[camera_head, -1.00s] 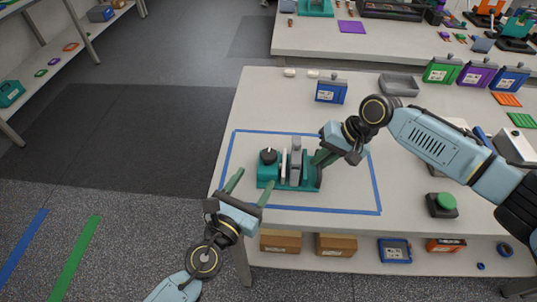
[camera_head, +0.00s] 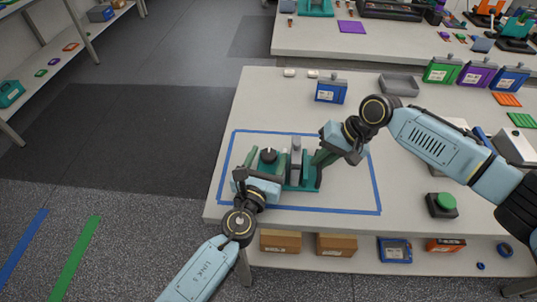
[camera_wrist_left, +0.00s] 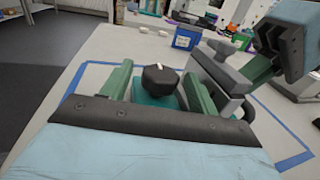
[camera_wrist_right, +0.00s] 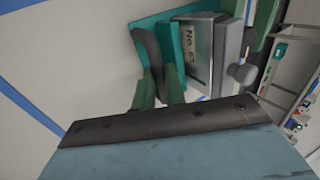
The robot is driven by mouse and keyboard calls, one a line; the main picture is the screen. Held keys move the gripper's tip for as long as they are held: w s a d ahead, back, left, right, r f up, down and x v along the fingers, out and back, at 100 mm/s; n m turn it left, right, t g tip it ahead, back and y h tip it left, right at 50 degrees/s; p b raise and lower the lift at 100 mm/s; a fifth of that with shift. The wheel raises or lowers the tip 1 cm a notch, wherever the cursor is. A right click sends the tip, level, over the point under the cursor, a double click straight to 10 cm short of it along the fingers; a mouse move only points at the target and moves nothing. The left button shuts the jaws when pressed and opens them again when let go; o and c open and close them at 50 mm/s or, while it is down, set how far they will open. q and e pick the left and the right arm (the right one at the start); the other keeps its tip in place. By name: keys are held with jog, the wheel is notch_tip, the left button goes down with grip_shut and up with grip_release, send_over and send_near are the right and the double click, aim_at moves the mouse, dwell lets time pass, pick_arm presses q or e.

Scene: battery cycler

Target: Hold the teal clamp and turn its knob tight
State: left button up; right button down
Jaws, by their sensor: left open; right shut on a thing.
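The teal clamp (camera_head: 303,183) stands on the table inside the blue tape outline. Its black knob (camera_head: 268,156) has a white mark on top and also shows in the left wrist view (camera_wrist_left: 160,79). My left gripper (camera_head: 266,161) is open, with one green finger on each side of the knob; gaps show between fingers and knob. My right gripper (camera_wrist_right: 160,92) is shut on the clamp's right end, its fingers on either side of a dark upright part. A grey block (camera_head: 296,157) and a labelled plate (camera_wrist_right: 197,52) sit in the clamp.
A blue bin (camera_head: 331,91) stands behind the clamp. A green button on a black box (camera_head: 441,205) is at the right, and a grey tray (camera_head: 398,85) is at the back. The tape outline (camera_head: 330,209) has bare table around the clamp.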

pick_arm(q)
jog(key=shift+w+d, duration=0.15)
jog(key=shift+w, duration=0.4)
jog(key=c, duration=1)
